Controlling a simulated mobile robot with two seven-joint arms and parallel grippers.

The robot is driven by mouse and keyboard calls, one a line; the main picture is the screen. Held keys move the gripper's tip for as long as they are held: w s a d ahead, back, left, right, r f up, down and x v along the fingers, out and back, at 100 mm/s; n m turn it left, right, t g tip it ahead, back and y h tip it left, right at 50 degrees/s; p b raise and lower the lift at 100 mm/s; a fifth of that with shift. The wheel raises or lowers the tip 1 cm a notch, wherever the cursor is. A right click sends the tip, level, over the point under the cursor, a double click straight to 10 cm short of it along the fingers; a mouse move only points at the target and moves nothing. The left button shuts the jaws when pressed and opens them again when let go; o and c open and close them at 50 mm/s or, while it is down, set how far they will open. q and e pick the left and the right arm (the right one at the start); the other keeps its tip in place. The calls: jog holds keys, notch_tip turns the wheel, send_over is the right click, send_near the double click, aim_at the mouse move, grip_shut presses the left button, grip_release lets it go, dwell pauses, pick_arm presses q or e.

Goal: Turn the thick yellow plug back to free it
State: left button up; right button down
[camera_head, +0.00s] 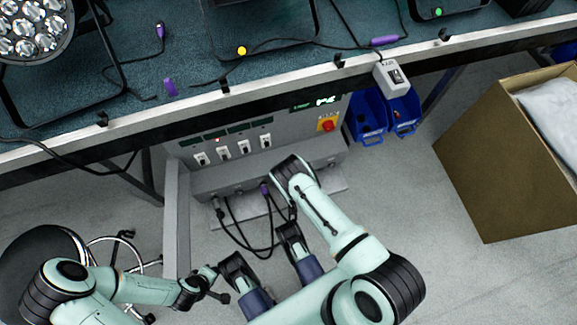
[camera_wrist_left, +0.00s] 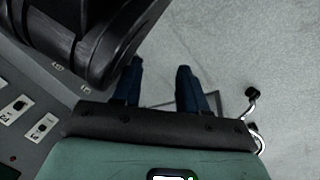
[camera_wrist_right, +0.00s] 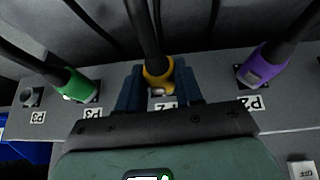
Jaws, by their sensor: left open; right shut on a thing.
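The thick yellow plug (camera_wrist_right: 158,74) stands in a socket in the panel ledge, its black cable running up in the right wrist view. My right gripper (camera_wrist_right: 159,84) is shut on it, one finger on each side. A label just below the plug is partly hidden by the gripper. In the head view my right wrist covers the yellow plug. My left gripper (camera_wrist_left: 160,68) is open and empty in its wrist view, with grey floor beyond its fingers. In the head view the left arm (camera_head: 130,289) comes in low from the left.
A green plug (camera_wrist_right: 76,85) and a purple plug (camera_wrist_right: 262,68) sit on either side of the yellow one, with cables close by. An empty socket (camera_wrist_right: 30,97) is at the far left. Blue bins (camera_head: 368,117) and a cardboard box (camera_head: 480,165) stand to the right.

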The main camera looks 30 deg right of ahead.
jog(key=shift+w+a, duration=0.1)
jog(key=shift+a, duration=0.05)
jog(key=c, duration=0.7)
grip_release()
jog(key=shift+o, duration=0.2)
jog(key=shift+r, duration=0.1)
pick_arm(q)
jog(key=w+r+t+p, duration=0.1)
jog(key=w+r+p, duration=0.2)
jog(key=w+r, duration=0.15)
pick_arm(e)
jog(key=v, duration=0.5)
jog(key=shift+r, duration=0.25)
pick_arm(q)
jog(key=s+d+r+g+p, duration=0.1)
jog(key=s+d+r+p, duration=0.1)
jog(key=s, duration=0.3)
jog(key=shift+s+d+r+m+h+p, duration=0.3)
jog(key=shift+s+d+r+h+p, duration=0.1)
jog(key=shift+d+r, duration=0.25)
pick_arm(e)
jog(key=v, duration=0.7)
jog(key=shift+s+r, duration=0.25)
jog(key=shift+s, duration=0.15)
